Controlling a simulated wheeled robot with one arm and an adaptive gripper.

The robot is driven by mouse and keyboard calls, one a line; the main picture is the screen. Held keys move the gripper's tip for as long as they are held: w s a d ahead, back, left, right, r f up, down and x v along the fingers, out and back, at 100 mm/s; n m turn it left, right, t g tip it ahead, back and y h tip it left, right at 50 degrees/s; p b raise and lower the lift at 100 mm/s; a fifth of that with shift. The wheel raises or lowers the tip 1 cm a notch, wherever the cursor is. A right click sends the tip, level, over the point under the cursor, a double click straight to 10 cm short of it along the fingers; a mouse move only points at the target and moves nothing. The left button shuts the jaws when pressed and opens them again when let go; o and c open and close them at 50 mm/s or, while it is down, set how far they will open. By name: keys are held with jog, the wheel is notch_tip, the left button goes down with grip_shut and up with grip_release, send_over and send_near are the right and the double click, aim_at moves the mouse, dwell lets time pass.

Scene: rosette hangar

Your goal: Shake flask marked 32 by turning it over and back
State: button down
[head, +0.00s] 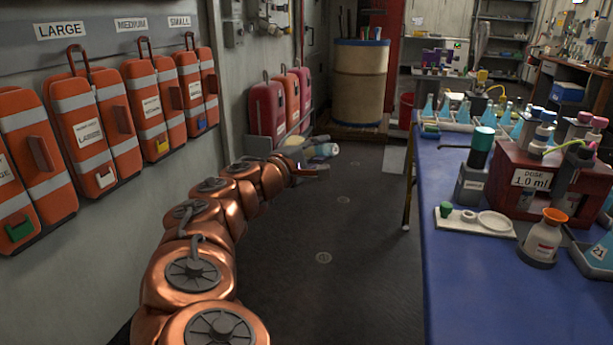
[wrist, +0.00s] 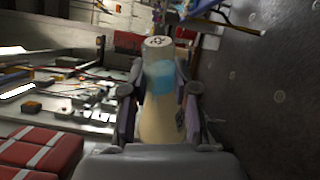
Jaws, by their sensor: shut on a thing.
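My gripper (head: 303,164) is shut on a flask (head: 325,150) at the far end of my copper arm, over the floor aisle left of the blue table. In the head view the flask looks small, pale and bluish, lying roughly on its side. In the wrist view the flask (wrist: 162,78) sits between the two fingers of my gripper (wrist: 160,92). I cannot read the mark as 32.
The blue table (head: 470,290) on the right holds a dosing stand (head: 520,190), a white tray (head: 470,222), an orange-topped bottle (head: 543,240) and a rack of several blue flasks (head: 470,125). Orange cases (head: 90,130) line the left wall. A drum (head: 360,85) stands behind. The aisle floor (head: 345,230) is clear.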

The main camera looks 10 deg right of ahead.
jog(key=shift+m, duration=0.4)
jog(key=b, duration=0.1)
jog(key=m+b, duration=0.1)
jog(key=b, duration=0.1)
jog(key=shift+d+f+m, duration=0.1)
jog(key=shift+f+m, duration=0.2)
jog(key=shift+f, duration=0.05)
jog(key=m+b, duration=0.2)
jog(key=b, duration=0.1)
jog(key=m+b, duration=0.2)
jog(key=b, duration=0.1)
jog(key=shift+r+m, duration=0.1)
jog(key=shift+m, duration=0.3)
jog(key=shift+r+m+b, duration=0.25)
jog(key=shift+m+b, duration=0.15)
jog(key=shift+m, duration=0.1)
jog(key=shift+r+p, duration=0.15)
jog(key=shift+p, duration=0.15)
